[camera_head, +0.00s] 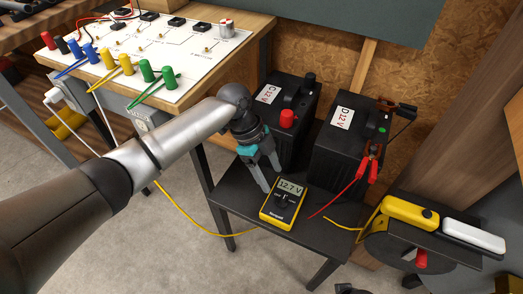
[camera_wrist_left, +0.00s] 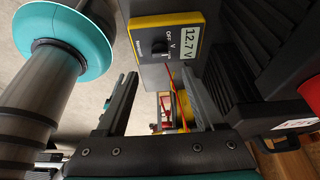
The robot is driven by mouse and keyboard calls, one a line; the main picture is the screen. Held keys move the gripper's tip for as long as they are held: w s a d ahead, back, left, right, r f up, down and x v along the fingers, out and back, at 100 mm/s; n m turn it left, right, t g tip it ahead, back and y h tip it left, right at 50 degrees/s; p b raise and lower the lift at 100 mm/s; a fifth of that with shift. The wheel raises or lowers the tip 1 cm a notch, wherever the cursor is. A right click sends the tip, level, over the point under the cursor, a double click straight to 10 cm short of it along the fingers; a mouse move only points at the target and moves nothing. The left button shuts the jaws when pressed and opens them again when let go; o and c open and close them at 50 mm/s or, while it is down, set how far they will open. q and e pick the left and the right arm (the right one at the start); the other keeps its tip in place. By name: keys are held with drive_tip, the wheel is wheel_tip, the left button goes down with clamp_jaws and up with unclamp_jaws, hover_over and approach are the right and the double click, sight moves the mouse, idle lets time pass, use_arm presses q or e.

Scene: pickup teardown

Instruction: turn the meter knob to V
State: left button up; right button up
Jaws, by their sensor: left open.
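The yellow meter (camera_head: 270,213) lies on the small dark table, and its display (camera_head: 290,187) reads 12.7 V. In the left wrist view the meter (camera_wrist_left: 148,24) shows at the top, with OFF and V marks beside its dark knob (camera_wrist_left: 160,46). The knob also shows in the head view (camera_head: 282,203); I cannot tell exactly which mark it points to. My left gripper (camera_head: 265,178) is open beside the meter's upper left, its fingers apart from the knob. In the left wrist view the gripper (camera_wrist_left: 160,80) has nothing between its fingers. My right gripper is not in view.
Two black 12 V batteries (camera_head: 338,160) stand behind the meter on the dark table (camera_head: 232,196). A red clamp and lead (camera_head: 362,168) hang by the right battery. A board with colored posts (camera_head: 185,50) is at upper left. A yellow tool (camera_head: 408,212) lies at right.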

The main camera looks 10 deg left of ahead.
use_arm(q)
drive_tip(key=shift+p+v, duration=1)
drive_tip(key=shift+v, duration=1.9)
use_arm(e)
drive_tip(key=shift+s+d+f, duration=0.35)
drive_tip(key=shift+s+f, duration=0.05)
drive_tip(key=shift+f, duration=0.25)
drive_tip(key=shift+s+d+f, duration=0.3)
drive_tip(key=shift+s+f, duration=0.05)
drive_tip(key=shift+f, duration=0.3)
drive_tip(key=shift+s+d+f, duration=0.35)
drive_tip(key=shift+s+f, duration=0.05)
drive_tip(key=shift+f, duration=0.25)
